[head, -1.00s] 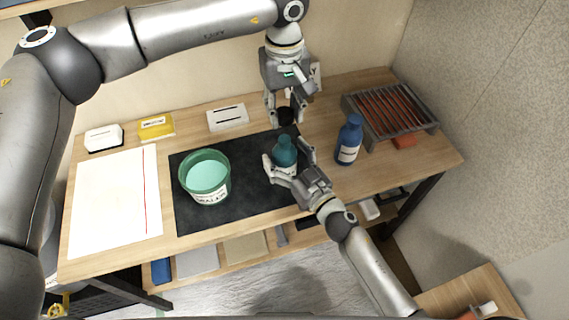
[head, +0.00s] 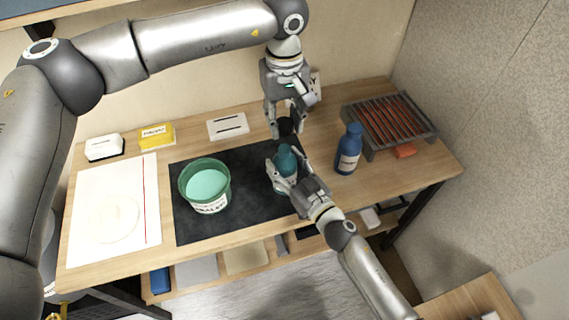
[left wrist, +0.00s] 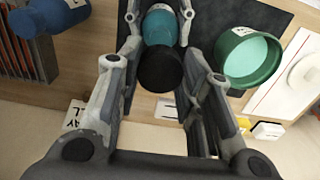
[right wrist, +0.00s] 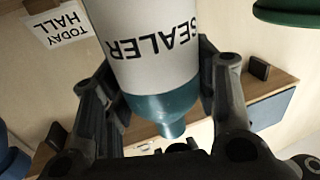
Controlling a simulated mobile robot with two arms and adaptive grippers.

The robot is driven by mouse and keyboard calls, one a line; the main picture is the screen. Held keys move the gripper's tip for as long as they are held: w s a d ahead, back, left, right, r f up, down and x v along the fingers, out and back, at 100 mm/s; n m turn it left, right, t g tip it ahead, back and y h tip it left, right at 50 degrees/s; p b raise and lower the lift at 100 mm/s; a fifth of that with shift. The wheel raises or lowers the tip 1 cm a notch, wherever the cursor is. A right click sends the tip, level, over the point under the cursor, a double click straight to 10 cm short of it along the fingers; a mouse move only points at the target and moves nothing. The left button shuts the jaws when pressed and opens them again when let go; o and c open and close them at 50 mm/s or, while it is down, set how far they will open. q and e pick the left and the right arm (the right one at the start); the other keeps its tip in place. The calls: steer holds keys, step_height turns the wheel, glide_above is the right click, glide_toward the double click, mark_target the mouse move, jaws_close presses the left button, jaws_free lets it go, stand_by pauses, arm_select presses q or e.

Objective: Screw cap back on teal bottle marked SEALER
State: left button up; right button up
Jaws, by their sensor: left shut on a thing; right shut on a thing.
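The teal bottle (head: 286,158) is held above the dark mat, with its SEALER label (right wrist: 155,45) facing the right wrist camera. My right gripper (head: 288,173) is shut around its body. The bare teal neck (right wrist: 172,128) shows in the right wrist view. My left gripper (head: 286,131) is shut on the black cap (head: 286,126), just beyond the bottle in the head view. In the left wrist view the cap (left wrist: 160,70) overlaps the bottle (left wrist: 160,27); I cannot tell whether they touch.
A green tub (head: 205,187) of pale teal liquid stands on the dark mat (head: 243,210), left of the bottle. A blue bottle (head: 348,150) and a metal rack (head: 390,120) stand to the right. White paper (head: 115,205) covers the left table end.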

mark_target(285, 149)
arm_select(q)
steer(key=shift+f, duration=2.35)
steer(key=shift+f, duration=0.1)
steer(key=shift+f, duration=0.8)
steer(key=shift+f, duration=0.6)
steer(key=m, duration=1.3)
steer(key=shift+m, duration=0.3)
steer(key=o, duration=0.7)
